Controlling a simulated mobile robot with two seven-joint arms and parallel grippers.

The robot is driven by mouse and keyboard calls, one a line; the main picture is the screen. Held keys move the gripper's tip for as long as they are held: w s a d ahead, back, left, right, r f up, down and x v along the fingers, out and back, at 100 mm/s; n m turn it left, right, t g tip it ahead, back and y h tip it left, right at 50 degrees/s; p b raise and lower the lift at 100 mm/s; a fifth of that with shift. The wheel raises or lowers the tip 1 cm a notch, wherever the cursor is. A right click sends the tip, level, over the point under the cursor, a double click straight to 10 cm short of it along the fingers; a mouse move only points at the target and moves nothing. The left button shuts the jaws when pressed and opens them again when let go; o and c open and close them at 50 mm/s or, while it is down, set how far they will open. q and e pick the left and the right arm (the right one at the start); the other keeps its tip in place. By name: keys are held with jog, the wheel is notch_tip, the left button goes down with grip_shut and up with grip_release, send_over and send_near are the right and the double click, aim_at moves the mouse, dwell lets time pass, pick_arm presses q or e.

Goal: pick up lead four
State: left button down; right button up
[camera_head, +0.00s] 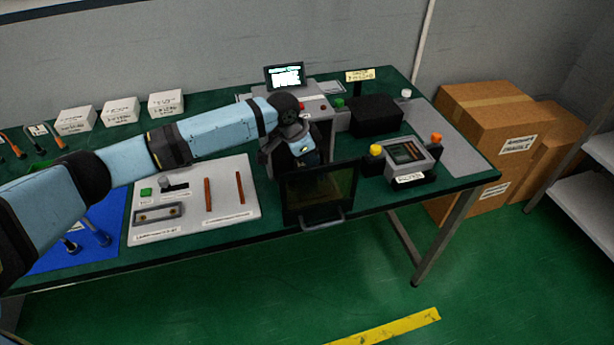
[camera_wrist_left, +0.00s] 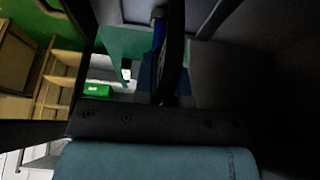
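Several thin leads with orange and dark parts lie at the far left of the green table; one lead (camera_head: 55,138) is orange-tipped, and I cannot tell which is lead four. My left arm reaches right across the table. My left gripper (camera_head: 303,152) is at the front of the generator unit, behind its dark door panel (camera_head: 320,197), which hides part of it. Its fingers are not clear, and I see nothing surely held. The left wrist view is mostly dark, with a blue upright part (camera_wrist_left: 158,40) near the middle. My right gripper is not in view.
A white board (camera_head: 190,225) with two red-brown rods lies in front of the arm. Several white boxes (camera_head: 120,111) stand at the back. A dark block (camera_head: 376,115) and a grey meter (camera_head: 412,155) are at right. Cardboard boxes (camera_head: 490,115) stand beside the table.

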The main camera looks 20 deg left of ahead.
pick_arm(q)
jog(key=shift+w+f, duration=0.1)
jog(key=shift+w, duration=0.1)
notch_tip(320, 180, up, 20)
dwell(0.5)
jog(key=shift+a, duration=0.2)
